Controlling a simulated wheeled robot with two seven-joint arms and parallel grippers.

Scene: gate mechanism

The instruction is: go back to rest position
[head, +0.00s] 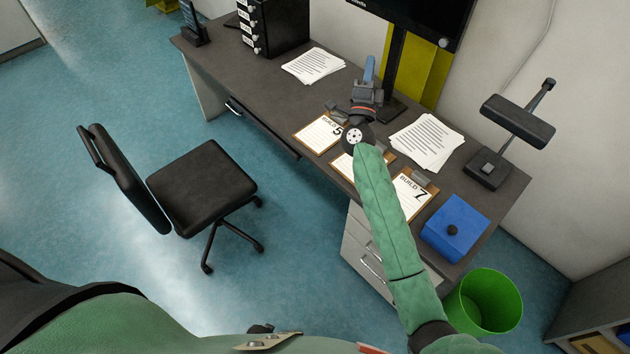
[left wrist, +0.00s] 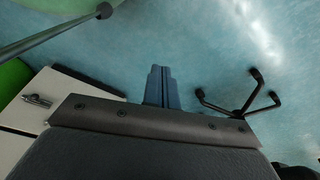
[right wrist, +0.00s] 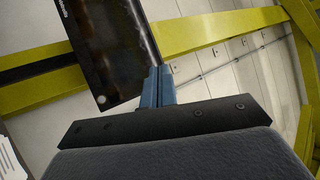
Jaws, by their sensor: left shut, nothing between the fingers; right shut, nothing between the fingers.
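My right arm, in a green sleeve, reaches over the desk in the head view. Its gripper (head: 369,72) is above the desk near the monitor stand, with its blue fingers together and empty. In the right wrist view the shut fingers (right wrist: 157,88) point toward the dark monitor panel (right wrist: 105,45); I cannot tell the gap between them. My left gripper is not visible in the head view. In the left wrist view its blue fingers (left wrist: 161,87) are shut and empty over the blue floor, with chair legs to the right and a white drawer unit to the left.
The grey desk (head: 262,92) holds clipboards (head: 318,133), paper stacks (head: 426,142), a blue box (head: 455,228) and a desk lamp (head: 517,121). A black chair (head: 202,188) stands in front. A green bin (head: 484,302) is at the lower right. Floor at left is clear.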

